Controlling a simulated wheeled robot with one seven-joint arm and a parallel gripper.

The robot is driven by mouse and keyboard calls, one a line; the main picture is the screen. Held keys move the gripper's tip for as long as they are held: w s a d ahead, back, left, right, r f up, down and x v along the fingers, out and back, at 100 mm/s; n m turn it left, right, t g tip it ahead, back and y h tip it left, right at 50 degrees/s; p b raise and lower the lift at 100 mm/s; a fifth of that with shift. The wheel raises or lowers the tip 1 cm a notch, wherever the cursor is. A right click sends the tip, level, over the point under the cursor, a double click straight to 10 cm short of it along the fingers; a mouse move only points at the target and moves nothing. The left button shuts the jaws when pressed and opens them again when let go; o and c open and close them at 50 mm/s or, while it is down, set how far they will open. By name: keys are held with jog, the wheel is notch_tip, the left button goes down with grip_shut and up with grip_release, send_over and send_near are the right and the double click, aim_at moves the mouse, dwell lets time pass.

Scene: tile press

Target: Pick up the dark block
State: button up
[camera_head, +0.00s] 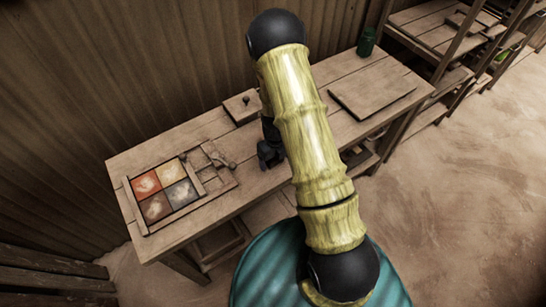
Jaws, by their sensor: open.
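My gripper (270,157) is dark and small in the picture, low over the middle of the wooden table, partly behind my own arm. It is open. I cannot make out a separate dark block with certainty. It may be hidden behind my arm or blend with the dark gripper. My gripper is to the right of this tray.
A wooden plate with a dark knob (242,107) lies at the table's back edge. A flat board (372,92) lies at the right, with a green cup (366,41) behind it. Wooden shelves (440,30) stand at the far right. A corrugated wall runs behind the table.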

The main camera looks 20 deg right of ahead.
aim_at(275, 158)
dwell(0.3)
jog(key=c, duration=1.1)
jog(key=shift+r, duration=0.1)
notch_tip(275, 158, up, 9)
jog(key=shift+w+r, duration=0.1)
jog(key=shift+r, duration=0.1)
jog(key=shift+s+r, duration=0.2)
jog(key=shift+r, duration=0.05)
jog(key=shift+w, duration=0.1)
